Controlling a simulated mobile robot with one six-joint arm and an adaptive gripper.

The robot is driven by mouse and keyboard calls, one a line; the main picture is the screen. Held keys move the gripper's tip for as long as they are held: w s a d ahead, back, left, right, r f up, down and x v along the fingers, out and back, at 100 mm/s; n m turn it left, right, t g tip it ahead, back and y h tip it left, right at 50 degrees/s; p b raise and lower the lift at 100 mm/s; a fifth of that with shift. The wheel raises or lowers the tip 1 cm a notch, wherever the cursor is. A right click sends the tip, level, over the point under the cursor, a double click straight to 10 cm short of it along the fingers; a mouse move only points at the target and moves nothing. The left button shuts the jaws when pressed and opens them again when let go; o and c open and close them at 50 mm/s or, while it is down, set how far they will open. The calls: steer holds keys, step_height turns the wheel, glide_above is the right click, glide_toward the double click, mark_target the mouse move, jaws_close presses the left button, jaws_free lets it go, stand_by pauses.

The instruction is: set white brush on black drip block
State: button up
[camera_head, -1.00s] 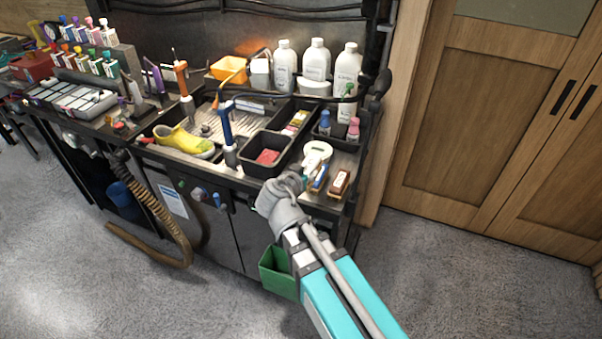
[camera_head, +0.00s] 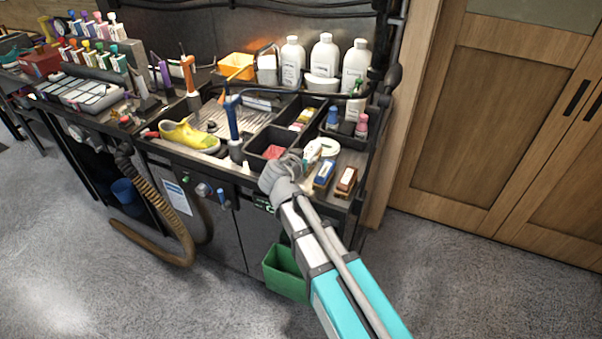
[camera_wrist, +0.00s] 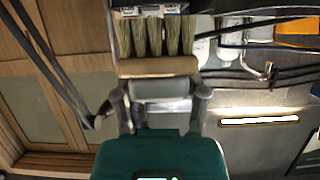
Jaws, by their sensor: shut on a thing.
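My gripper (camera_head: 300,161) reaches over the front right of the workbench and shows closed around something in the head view. A small whitish piece (camera_head: 312,150) shows at its fingertips there. In the wrist view my gripper (camera_wrist: 164,97) has its fingers either side of a pale bar. I cannot pick out the black drip block with certainty. A black tray (camera_head: 250,149) holding a red item is left of the gripper.
A blue brush (camera_head: 323,176) and a brown brush (camera_head: 346,181) lie right of the gripper near the bench edge. A white round thing (camera_head: 328,147) is behind them. White bottles (camera_head: 325,60) stand at the back. A yellow shoe (camera_head: 188,135) is at left.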

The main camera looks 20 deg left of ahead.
steer(key=w+a+f+b, duration=0.1)
steer(key=f, duration=0.1)
steer(key=w+a+f+b, duration=0.1)
steer(key=w+b, duration=0.1)
steer(key=w+a+f+b, duration=0.1)
steer(key=f+b, duration=0.1)
steer(key=shift+w+f, duration=0.3)
steer(key=shift+w+a+f+b, duration=0.25)
steer(key=shift+w+f+b, duration=0.15)
steer(key=shift+f+b, duration=0.35)
steer(key=shift+s+f+b, duration=0.1)
steer(key=shift+f+b, duration=1.15)
steer(key=shift+f, duration=0.15)
steer(key=o, duration=1.2)
steer(key=shift+r, duration=0.2)
